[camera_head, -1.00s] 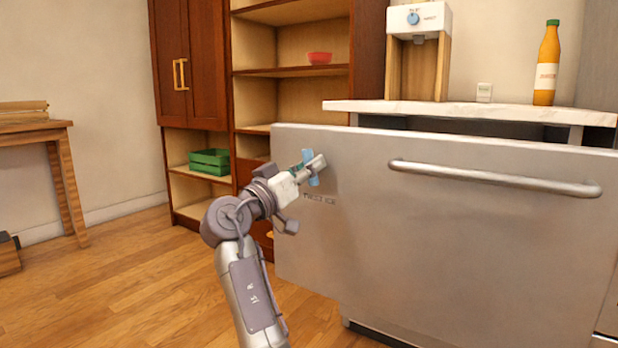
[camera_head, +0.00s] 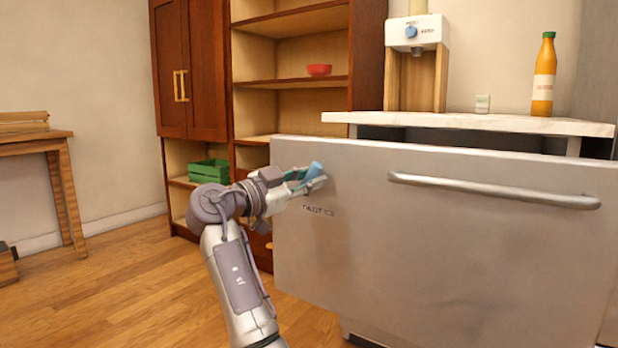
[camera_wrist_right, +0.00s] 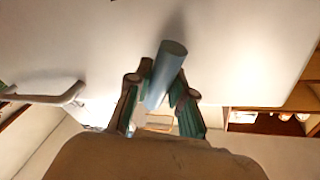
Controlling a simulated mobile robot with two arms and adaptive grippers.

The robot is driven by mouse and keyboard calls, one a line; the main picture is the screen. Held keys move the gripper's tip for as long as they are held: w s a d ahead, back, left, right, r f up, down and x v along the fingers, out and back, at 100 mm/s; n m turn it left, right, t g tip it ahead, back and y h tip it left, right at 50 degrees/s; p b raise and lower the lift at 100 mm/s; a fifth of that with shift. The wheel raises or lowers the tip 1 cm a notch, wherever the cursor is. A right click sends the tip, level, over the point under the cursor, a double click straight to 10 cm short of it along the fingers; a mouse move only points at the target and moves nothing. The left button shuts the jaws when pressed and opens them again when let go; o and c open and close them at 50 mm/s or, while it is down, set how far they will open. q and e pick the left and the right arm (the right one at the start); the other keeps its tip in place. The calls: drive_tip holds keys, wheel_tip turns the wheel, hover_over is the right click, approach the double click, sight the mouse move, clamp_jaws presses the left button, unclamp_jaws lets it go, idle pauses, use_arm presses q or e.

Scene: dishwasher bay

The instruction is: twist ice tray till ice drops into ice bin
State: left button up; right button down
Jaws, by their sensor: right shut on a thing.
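A blue knob (camera_head: 314,170) sits on the silver front panel (camera_head: 345,245), above a label that seems to read "TWIST ICE". My right gripper (camera_head: 306,182) is shut on the knob. In the right wrist view, the blue knob (camera_wrist_right: 166,72) is a bar that stands between the two green-padded fingers (camera_wrist_right: 158,92) and reaches past their tips toward the panel. The knob leans over in the head view. No ice tray, ice or ice bin shows; whatever is behind the panel is hidden. My left gripper is out of view.
The panel has a long bar handle (camera_head: 490,190) to the right. Above it is a pale countertop (camera_head: 470,122) with a dispenser (camera_head: 416,65) and an orange bottle (camera_head: 544,75). A wooden shelf unit (camera_head: 290,105) stands behind.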

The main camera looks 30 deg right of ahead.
drive_tip(key=shift+f+m, duration=0.1)
drive_tip(key=shift+m, duration=0.2)
idle(0.4)
drive_tip(key=c, duration=1)
unclamp_jaws()
drive_tip(key=a, duration=0.8)
drive_tip(key=s+a+f, duration=0.1)
drive_tip(key=a, duration=0.3)
drive_tip(key=shift+d, duration=0.1)
